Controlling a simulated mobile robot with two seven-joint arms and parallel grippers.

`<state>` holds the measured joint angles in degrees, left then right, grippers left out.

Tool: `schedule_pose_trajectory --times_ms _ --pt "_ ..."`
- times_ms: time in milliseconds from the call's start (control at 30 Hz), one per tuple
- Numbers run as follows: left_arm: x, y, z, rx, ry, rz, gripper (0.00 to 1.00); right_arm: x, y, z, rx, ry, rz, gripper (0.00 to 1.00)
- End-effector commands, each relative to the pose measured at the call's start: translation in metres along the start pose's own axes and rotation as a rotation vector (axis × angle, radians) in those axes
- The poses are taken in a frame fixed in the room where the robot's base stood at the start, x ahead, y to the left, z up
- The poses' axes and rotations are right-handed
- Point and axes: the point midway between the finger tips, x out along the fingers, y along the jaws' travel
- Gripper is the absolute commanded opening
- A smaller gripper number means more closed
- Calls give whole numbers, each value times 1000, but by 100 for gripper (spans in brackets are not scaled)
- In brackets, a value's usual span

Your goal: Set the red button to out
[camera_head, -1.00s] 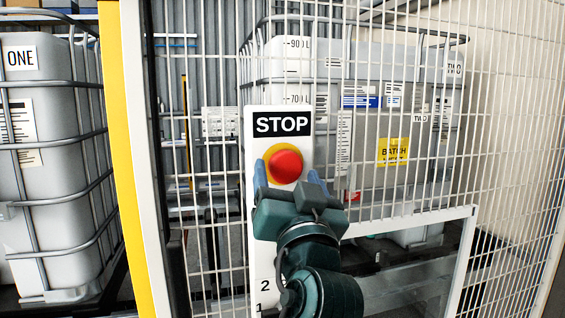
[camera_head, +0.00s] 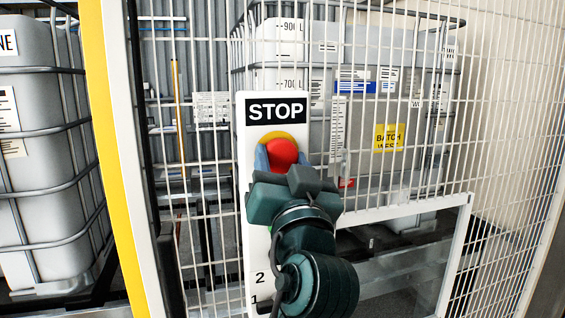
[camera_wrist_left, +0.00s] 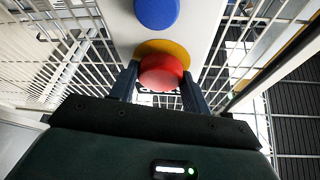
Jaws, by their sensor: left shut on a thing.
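The red button (camera_head: 282,152) is a round mushroom head on a yellow disc (camera_head: 270,136), below the black STOP label (camera_head: 277,111) on a white panel (camera_head: 241,180). My left gripper (camera_head: 280,158) reaches up to it from below, with its blue fingers on either side of the red head. In the left wrist view the red button (camera_wrist_left: 162,72) sits between the two fingers (camera_wrist_left: 161,85), which are shut on it. The yellow disc shows behind it. My right gripper is in neither view.
A blue button (camera_wrist_left: 157,12) is on the same panel in the left wrist view. A wire mesh fence (camera_head: 480,150) surrounds the panel, with a yellow post (camera_head: 103,130) at left. White caged tanks stand left (camera_head: 35,130) and behind the mesh (camera_head: 300,45).

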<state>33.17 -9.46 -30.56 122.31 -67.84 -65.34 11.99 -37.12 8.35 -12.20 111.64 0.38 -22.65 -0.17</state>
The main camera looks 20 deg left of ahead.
Motion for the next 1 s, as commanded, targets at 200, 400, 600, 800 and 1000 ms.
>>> schedule_pose_trajectory --times_ms 200,400,600,800,1000 --pt "0 0 0 0 0 0 22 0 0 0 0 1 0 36" --pt "0 0 0 0 0 0 6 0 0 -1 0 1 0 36" --pt "-9 1 -1 -4 0 2 6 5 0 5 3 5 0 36" --pt "-15 0 -6 -1 1 1 6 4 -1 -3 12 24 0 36" --pt "-15 0 -6 -1 1 2 51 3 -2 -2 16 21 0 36"
